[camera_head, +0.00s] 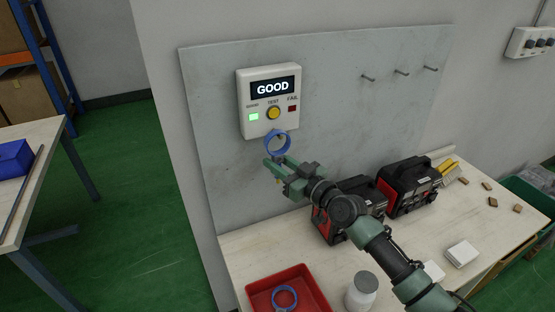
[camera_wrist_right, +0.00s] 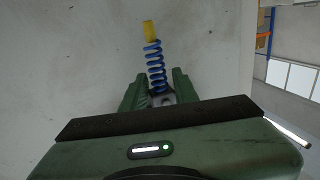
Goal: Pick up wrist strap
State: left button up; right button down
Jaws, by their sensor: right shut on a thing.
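A blue ring-shaped wrist strap (camera_head: 278,143) is at the fingertips of my right gripper (camera_head: 279,166), just below the tester in the head view. The right gripper (camera_wrist_right: 158,80) is shut on it. In the wrist view a blue coiled cord (camera_wrist_right: 154,62) rises from between the fingers, with a yellow piece (camera_wrist_right: 150,30) at its far end. The white tester (camera_head: 269,101) on the panel reads "GOOD" and its green light is lit. A second blue strap (camera_head: 285,297) lies in the red tray (camera_head: 322,303). My left gripper is out of view.
Two black and red cases (camera_head: 408,186) stand on the wooden bench (camera_head: 490,215) at the panel's foot, partly behind my right arm. A white jar (camera_head: 361,292) stands beside the tray. Three pegs (camera_head: 401,72) stick out of the grey panel (camera_head: 340,90) and are empty.

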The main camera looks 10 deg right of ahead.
aim_at(278, 153)
jog(key=shift+r, duration=0.1)
notch_tip(278, 153, up, 4)
jog(key=shift+f, duration=0.2)
jog(key=b+v, duration=0.4)
jog(key=v, duration=1.4)
jog(key=shift+b, duration=0.4)
jog(key=shift+f, duration=0.1)
